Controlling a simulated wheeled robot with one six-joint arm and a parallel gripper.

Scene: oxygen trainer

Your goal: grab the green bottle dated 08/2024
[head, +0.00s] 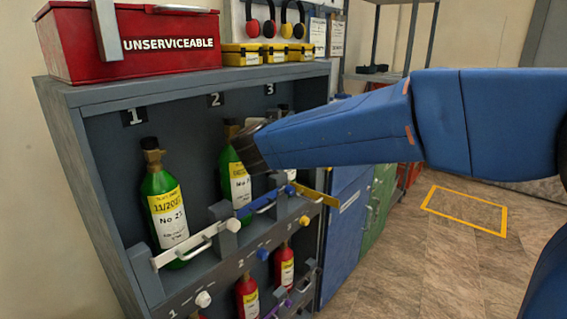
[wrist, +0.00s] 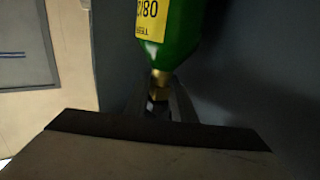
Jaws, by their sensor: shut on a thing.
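A green bottle (head: 233,180) with a yellow and white label stands in bay 2 of the grey rack (head: 105,95). My gripper (head: 247,143) is at its neck, coming from the right. In the wrist view the bottle (wrist: 178,45) appears upside down, its yellow label reading 08/2 with the rest cut off. My gripper (wrist: 158,105) is shut on its brass neck and dark top. Another green bottle (head: 165,200), labelled 11/202 and No 2 with last digits unclear, stands in bay 1. A bottle in bay 3 (head: 283,108) is mostly hidden behind my arm.
A white bar (head: 185,248) crosses bay 1, a blue bar (head: 262,207) bay 2, and a yellow bar (head: 315,195) juts out at bay 3. Red bottles (head: 247,295) stand below. A red UNSERVICEABLE box (head: 95,45) sits on top. Floor at right is clear.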

